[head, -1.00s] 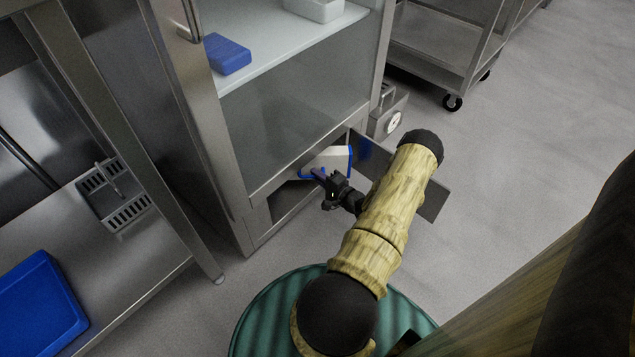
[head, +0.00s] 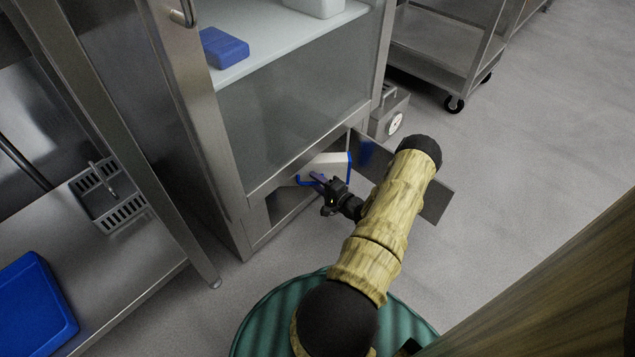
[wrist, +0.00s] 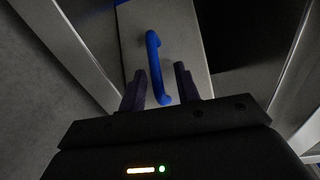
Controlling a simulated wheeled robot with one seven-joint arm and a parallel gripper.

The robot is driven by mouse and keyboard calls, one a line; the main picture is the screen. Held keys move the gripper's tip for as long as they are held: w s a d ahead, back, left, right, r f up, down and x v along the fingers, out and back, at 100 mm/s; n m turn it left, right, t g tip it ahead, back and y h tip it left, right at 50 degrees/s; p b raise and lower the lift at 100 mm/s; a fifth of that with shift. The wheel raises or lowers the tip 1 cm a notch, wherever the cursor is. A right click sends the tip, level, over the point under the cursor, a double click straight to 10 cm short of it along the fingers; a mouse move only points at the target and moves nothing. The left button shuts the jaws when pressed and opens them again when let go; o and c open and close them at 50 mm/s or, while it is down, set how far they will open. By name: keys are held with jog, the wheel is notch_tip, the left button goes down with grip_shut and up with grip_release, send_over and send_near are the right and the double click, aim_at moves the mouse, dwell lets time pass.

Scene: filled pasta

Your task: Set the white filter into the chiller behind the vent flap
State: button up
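The white filter (head: 328,160) with blue edging sits tilted in the low opening of the steel chiller (head: 252,236). Its near part shows at the mouth; how deep the rest goes is hidden. The vent flap (head: 436,202) stands swung out to the right, partly behind my arm. My gripper (head: 320,178) is at the filter's front. In the wrist view, the filter's pale face (wrist: 180,45) carries a blue handle (wrist: 153,60). My gripper's two dark fingers (wrist: 160,80) stand on either side of the handle, with gaps visible between.
A blue box (head: 224,48) and a white container (head: 318,6) are on the shelf above. A wheeled cart (head: 440,60) is at the back right. Open floor lies to the right.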

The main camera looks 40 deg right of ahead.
jog(key=s+r+p, duration=0.1)
jog(key=s+p, duration=0.5)
jog(key=s, duration=0.6)
jog(key=shift+d, duration=0.2)
jog(key=shift+w+r, duration=0.1)
